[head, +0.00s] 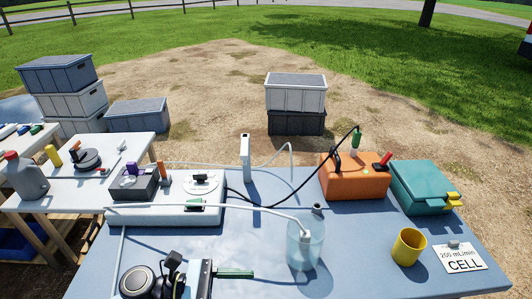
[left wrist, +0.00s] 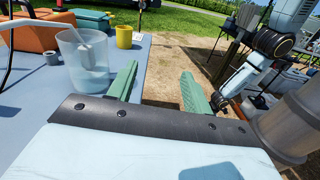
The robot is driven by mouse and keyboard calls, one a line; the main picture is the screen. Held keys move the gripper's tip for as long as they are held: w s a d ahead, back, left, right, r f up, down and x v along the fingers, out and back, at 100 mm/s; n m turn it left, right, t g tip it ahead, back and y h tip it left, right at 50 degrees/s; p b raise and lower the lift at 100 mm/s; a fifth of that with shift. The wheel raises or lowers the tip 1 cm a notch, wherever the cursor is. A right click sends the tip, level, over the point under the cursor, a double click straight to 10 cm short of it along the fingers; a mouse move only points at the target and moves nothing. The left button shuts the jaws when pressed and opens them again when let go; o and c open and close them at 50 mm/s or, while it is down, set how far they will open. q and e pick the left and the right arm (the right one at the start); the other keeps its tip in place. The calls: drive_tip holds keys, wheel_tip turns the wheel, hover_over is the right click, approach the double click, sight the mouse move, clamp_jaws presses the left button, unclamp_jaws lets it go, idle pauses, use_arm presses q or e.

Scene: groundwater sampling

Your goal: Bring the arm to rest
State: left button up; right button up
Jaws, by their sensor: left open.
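My left gripper (head: 250,276) is low at the front edge of the blue table in the head view, with one green finger showing. In the left wrist view its two green fingers (left wrist: 160,78) stand wide apart with nothing between them. The fingers are beside the table's edge, apart from the clear beaker (left wrist: 82,62). In the head view the beaker (head: 305,245) stands upright on the table, right of the gripper, with a pale tube end inside. Part of my other arm (left wrist: 262,48) shows at the right of the left wrist view; I cannot make out its gripper.
The blue table (head: 250,235) holds a white instrument box (head: 165,212), an orange case (head: 352,178), a teal box (head: 420,187), a yellow cup (head: 408,246) and a CELL card (head: 460,257). A white side table (head: 60,188) stands left. The table is bare between gripper and beaker.

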use_arm(q)
drive_tip(key=s+a+f+m+y, duration=0.3)
drive_tip(key=s+f+m+y, duration=0.45)
drive_tip(key=m, duration=0.45)
drive_tip(key=s+a+r+m+t+y, duration=0.1)
drive_tip(key=s+a+m+t+y, duration=0.25)
drive_tip(key=a+m+y, duration=0.75)
drive_tip(key=s+a+f+n+g, duration=0.1)
drive_tip(key=a+f+n, duration=0.1)
drive_tip(key=f, duration=1.1)
drive_tip(key=s+a+f+n+g, duration=0.1)
drive_tip(key=s+a+f, duration=0.1)
drive_tip(key=f, duration=1)
drive_tip(key=s+a+f, duration=0.1)
drive_tip(key=s+f, duration=0.6)
drive_tip(key=s, duration=0.1)
drive_tip(key=s+a+f+g, duration=0.1)
drive_tip(key=s+a+f, duration=0.1)
drive_tip(key=s+f, duration=0.5)
drive_tip(key=shift+s+a+f+h, duration=0.15)
drive_tip(key=shift+s+a+h, duration=0.15)
drive_tip(key=shift+s+h, duration=0.1)
use_arm(e)
drive_tip(key=w, duration=0.2)
drive_tip(key=shift+w+a, duration=0.1)
drive_tip(key=shift+w, duration=0.2)
